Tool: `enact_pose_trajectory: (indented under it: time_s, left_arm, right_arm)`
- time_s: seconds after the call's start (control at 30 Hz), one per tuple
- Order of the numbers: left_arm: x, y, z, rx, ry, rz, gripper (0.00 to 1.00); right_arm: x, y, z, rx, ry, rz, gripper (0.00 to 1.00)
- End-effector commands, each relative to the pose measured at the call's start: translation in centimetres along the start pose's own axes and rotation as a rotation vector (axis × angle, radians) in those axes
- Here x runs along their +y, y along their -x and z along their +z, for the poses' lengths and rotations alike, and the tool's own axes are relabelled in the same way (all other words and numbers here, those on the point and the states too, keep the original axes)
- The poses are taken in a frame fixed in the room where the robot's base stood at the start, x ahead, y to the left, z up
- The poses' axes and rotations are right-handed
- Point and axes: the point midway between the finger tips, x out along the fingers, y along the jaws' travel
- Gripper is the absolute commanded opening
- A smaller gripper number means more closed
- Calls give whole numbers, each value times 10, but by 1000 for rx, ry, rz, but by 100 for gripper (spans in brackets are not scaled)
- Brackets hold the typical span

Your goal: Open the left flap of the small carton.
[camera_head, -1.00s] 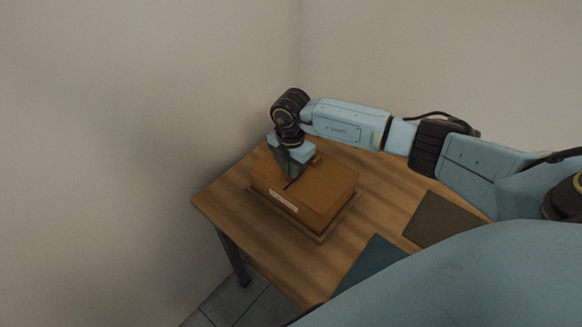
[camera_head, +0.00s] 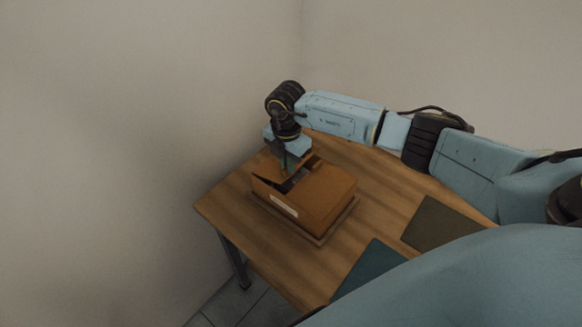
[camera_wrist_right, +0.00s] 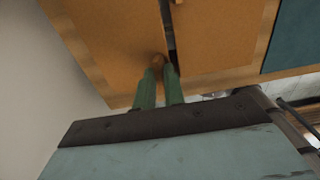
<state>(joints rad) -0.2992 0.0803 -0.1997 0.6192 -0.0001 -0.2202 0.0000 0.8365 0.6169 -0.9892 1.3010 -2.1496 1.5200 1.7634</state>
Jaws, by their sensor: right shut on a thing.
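The small brown carton (camera_head: 322,204) sits on a low wooden base on the table, with a pale label (camera_head: 284,206) on its near side. Its left flap (camera_head: 267,170) is tilted partly up, and a dark gap shows between it and the right flap (camera_head: 325,186), which lies flat. My right gripper (camera_head: 287,172) is above the carton at the inner edge of the left flap. In the right wrist view its green fingers (camera_wrist_right: 160,72) are shut on a small brown tab (camera_wrist_right: 158,62) at the flap's edge. My left gripper is not in view.
The wooden table (camera_head: 370,187) has free room behind and right of the carton. A dark teal mat (camera_head: 368,270) and a brown-grey mat (camera_head: 440,224) lie at its front right. A plain wall (camera_head: 120,130) stands close on the left.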

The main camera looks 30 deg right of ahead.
Motion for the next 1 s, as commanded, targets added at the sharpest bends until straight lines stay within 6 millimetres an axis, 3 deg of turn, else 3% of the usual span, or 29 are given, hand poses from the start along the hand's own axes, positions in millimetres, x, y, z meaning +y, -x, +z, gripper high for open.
enact_pose_trajectory:
  time_s: [0.03,0.4,1.0]
  left_arm:
    - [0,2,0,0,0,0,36]
    - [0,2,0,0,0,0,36]
    - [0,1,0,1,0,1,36]
  right_arm:
    - [11,10,0,-2,-1,30,0]
    - [29,24,-2,-5,4,29,0]
    - [31,24,-2,-3,4,22,0]
